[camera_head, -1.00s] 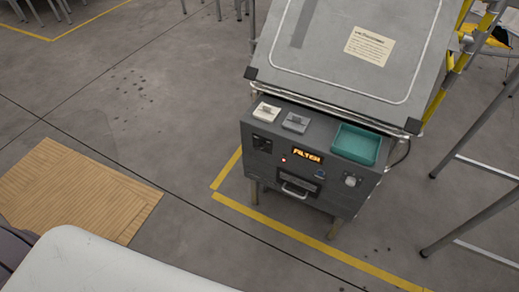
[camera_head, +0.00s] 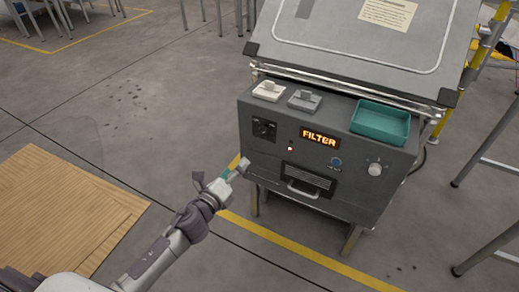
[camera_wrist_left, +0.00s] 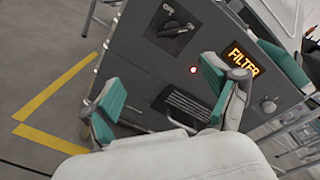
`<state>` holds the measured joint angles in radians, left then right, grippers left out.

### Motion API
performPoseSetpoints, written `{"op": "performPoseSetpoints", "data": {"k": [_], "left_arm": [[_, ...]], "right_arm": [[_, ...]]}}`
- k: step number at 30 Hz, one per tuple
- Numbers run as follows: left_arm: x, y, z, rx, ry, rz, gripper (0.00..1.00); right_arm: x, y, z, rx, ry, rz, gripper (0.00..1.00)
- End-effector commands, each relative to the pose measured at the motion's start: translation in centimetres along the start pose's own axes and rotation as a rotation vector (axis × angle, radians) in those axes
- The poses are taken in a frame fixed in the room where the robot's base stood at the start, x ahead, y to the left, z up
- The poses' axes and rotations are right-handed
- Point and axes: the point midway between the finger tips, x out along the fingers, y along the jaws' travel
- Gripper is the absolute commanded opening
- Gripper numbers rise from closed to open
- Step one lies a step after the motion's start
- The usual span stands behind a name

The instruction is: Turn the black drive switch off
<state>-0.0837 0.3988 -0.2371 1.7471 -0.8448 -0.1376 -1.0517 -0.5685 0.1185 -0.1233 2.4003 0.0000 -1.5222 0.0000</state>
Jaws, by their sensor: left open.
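The black drive switch (camera_head: 264,129) is a dark knob on a black plate at the upper left of the grey machine's front panel. It also shows at the top of the left wrist view (camera_wrist_left: 174,27), turned at a slant. My left gripper (camera_head: 222,174) is in front of the panel's left edge, below and to the left of the switch, and does not touch it. In the left wrist view its teal-padded fingers (camera_wrist_left: 162,88) are spread wide with nothing between them. My right gripper is in neither view.
The grey machine (camera_head: 350,195) carries a lit FILTER display (camera_head: 319,138), a red light (camera_head: 290,149), a handle (camera_head: 302,190) and a white knob (camera_head: 375,169). A teal tray (camera_head: 380,122) and two blocks sit on its top ledge. A wooden board (camera_head: 60,205) lies at left.

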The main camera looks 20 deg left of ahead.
Motion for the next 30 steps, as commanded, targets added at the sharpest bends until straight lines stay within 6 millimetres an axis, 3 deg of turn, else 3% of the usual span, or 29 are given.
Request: {"op": "performPoseSetpoints", "data": {"k": [3,8,16,24,30], "left_arm": [[0.2,-1.4,0.5,0.080,-0.019,-0.050,0.88],[1.2,-2.1,0.9,0.099,-0.025,-0.061,0.88],[6.5,-2.3,1.0,0.094,-0.026,-0.059,0.88],[11.8,-2.5,1.0,0.093,-0.025,-0.058,0.88],[13.6,-2.6,1.0,0.091,-0.023,-0.056,0.88]], "right_arm": [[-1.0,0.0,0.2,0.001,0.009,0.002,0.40],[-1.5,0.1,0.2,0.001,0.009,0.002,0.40],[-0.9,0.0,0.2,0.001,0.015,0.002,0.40],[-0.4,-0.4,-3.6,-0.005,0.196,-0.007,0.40],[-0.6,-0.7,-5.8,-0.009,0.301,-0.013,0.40]]}}
